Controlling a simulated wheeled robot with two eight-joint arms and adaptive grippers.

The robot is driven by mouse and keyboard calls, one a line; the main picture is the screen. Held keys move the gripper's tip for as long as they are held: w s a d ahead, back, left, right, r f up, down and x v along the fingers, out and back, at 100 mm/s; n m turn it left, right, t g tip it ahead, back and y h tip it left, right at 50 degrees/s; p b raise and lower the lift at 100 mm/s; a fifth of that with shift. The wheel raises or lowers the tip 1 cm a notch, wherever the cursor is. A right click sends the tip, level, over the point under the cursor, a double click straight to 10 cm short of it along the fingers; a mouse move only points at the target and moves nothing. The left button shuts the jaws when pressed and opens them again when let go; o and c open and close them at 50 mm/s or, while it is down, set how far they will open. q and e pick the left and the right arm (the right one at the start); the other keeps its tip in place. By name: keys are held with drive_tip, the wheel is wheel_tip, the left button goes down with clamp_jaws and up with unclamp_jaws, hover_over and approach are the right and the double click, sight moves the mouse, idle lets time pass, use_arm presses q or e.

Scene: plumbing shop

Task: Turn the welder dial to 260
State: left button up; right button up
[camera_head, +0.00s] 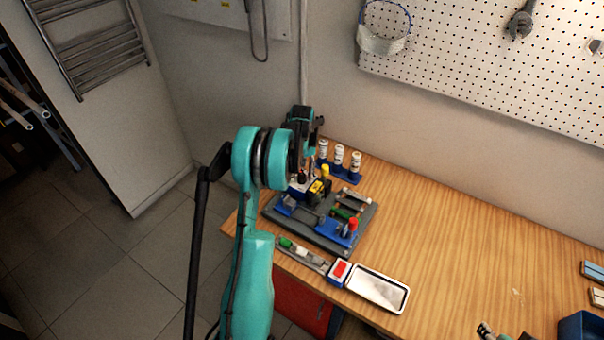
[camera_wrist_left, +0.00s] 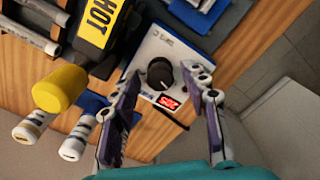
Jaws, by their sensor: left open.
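The welder dial (camera_wrist_left: 160,73) is a round black knob on a white panel (camera_wrist_left: 150,52), seen in the left wrist view. A small lit red display (camera_wrist_left: 168,102) is beside it; its digits are too small to read surely. My left gripper (camera_wrist_left: 163,76) is open, with one finger on each side of the dial and visible gaps between them. In the head view the left arm reaches over the welder (camera_head: 319,187), and the dial is hidden there. Part of my right gripper (camera_head: 487,329) shows at the bottom edge; its jaws are unclear.
A black and yellow block marked HOT (camera_wrist_left: 92,27) and a yellow knob (camera_wrist_left: 60,88) are close to the left finger. White-capped bottles (camera_head: 339,155) stand behind. A tray (camera_head: 379,289) and red-topped box (camera_head: 340,270) are in front. The right of the wooden bench (camera_head: 470,240) is mostly clear.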

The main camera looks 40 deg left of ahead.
use_arm(q)
clamp_jaws()
drive_tip(key=m+b, duration=0.1)
drive_tip(key=m, duration=0.2)
drive_tip(key=shift+m, duration=0.3)
drive_tip(key=m+b, duration=0.1)
drive_tip(key=m, duration=0.2)
drive_tip(key=shift+m, duration=0.3)
drive_tip(key=m+b, duration=0.1)
drive_tip(key=m, duration=0.3)
drive_tip(key=shift+m+b, duration=0.5)
drive_tip(key=shift+m, duration=1.7)
